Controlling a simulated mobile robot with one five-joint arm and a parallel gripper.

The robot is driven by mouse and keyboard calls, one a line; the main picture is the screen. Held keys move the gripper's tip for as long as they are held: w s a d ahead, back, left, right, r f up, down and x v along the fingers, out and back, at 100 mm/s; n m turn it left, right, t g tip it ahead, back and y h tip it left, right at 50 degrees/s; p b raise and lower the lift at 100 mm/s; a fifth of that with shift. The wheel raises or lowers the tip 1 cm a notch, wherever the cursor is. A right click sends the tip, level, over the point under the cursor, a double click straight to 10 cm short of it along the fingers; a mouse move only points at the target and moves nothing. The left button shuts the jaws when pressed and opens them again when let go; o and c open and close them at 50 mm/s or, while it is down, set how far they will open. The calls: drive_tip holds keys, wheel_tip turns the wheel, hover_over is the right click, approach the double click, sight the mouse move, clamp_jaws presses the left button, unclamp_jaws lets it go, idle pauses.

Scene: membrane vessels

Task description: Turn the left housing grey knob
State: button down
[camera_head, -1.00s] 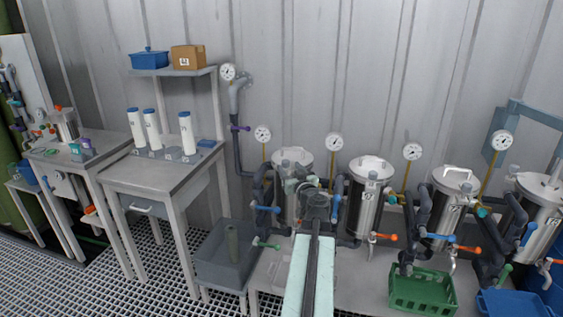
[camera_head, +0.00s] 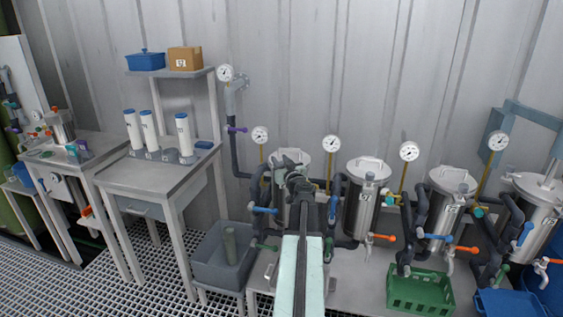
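The left housing (camera_head: 281,205) is a steel cylinder behind my arm, at the left end of the row on the bench. My gripper (camera_head: 291,162) is in front of its lid and overlaps the lid in the picture. The grey knob on that housing is not clearly visible; my gripper and wrist cover much of the lid. I cannot tell whether the gripper touches the knob, or whether its fingers are open or shut.
More steel housings stand to the right, such as the second one (camera_head: 358,212), with dark pipes and coloured valve handles between them. Gauges (camera_head: 332,143) rise behind. A green crate (camera_head: 420,291) and a grey bin (camera_head: 222,262) sit at the front.

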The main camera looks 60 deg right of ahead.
drive_tip(key=shift+s+d, duration=0.1)
